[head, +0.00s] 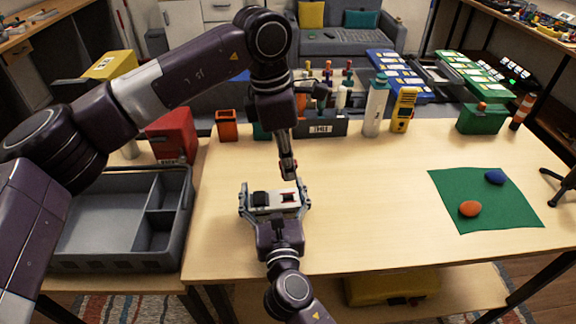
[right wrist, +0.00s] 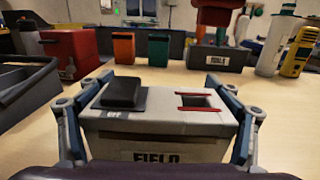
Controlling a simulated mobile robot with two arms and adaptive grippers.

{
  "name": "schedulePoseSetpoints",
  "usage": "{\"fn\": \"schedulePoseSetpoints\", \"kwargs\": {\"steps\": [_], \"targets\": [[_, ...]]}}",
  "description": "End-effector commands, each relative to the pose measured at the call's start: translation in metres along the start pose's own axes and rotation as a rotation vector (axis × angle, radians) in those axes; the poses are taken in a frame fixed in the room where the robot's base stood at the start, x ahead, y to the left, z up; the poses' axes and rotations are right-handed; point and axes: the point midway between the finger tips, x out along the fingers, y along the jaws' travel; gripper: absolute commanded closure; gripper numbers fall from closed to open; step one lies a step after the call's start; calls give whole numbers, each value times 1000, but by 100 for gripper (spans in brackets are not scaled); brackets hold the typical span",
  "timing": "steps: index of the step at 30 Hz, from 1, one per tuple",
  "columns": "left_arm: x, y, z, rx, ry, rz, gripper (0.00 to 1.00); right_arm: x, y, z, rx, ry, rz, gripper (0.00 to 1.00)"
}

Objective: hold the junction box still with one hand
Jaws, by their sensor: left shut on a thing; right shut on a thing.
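The junction box (head: 262,210) is a pale box on the table, with a dark block and a red-edged slot on top. In the right wrist view the box (right wrist: 160,128) shows a "FIELD" label on its front and "OFF" by the black block (right wrist: 123,93). My right gripper (head: 275,203) is shut on the box, with one finger against each side. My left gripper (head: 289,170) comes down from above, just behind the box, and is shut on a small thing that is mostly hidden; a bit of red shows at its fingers.
A grey divided tray (head: 110,265) stands at the left, beside a red box (head: 172,135). Bins, a bottle (head: 376,108) and a yellow meter (head: 403,110) line the back. A green mat (head: 480,205) lies at the right; the table between is clear.

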Motion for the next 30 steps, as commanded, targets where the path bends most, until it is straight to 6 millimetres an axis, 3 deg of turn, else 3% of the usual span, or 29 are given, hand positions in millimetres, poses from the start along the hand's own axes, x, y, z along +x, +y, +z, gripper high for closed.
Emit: {"fn": "schedulePoseSetpoints", "kwargs": {"steps": [4,5,9,20,23,30], "targets": [[0,0,0,0,0,0,100,0,0,-1,0,2,0,47],[0,0,0,0,0,0,100,0,0,-1,0,2,0,14],[0,0,0,0,0,0,100,0,0,-1,0,2,0,0],[0,0,0,0,0,0,100,-5,0,-1,0,1,1,0],[0,0,0,0,1,0,100,-18,0,-2,-1,3,1,0],[0,0,0,0,1,0,100,-70,0,-2,-1,5,1,0]]}}
